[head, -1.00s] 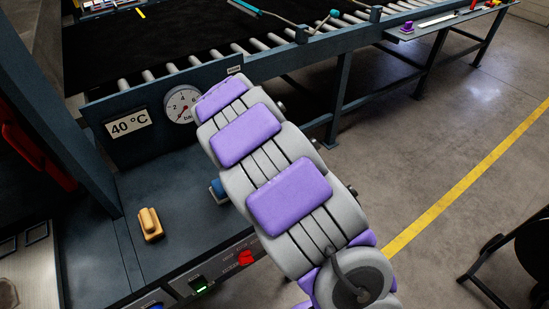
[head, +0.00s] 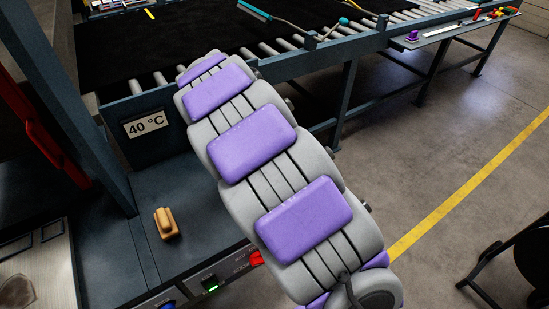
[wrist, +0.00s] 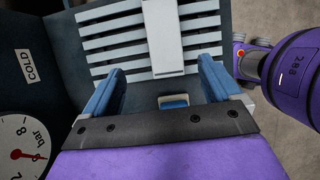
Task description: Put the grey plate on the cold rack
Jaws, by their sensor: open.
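In the wrist view, my gripper (wrist: 163,65) is open, with its two blue fingers spread apart. Beyond the fingers is a pale slatted rack (wrist: 107,43), with a COLD label (wrist: 28,66) on the dark wall to its left. A light grey flat piece (wrist: 163,38), seemingly the grey plate, lies across the slats in line with the gap between the fingers. I see no finger touching it. A small blue part in a pale frame (wrist: 174,102) shows nearer, between the fingers. In the head view my arm hides the gripper and rack.
A tan block (head: 166,223) lies on the dark bench left of my arm. A 40 °C sign (head: 146,124) is on the press frame. The roller belt (head: 170,45) runs behind. A pressure gauge (wrist: 20,145) is at lower left in the wrist view. Open floor is right.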

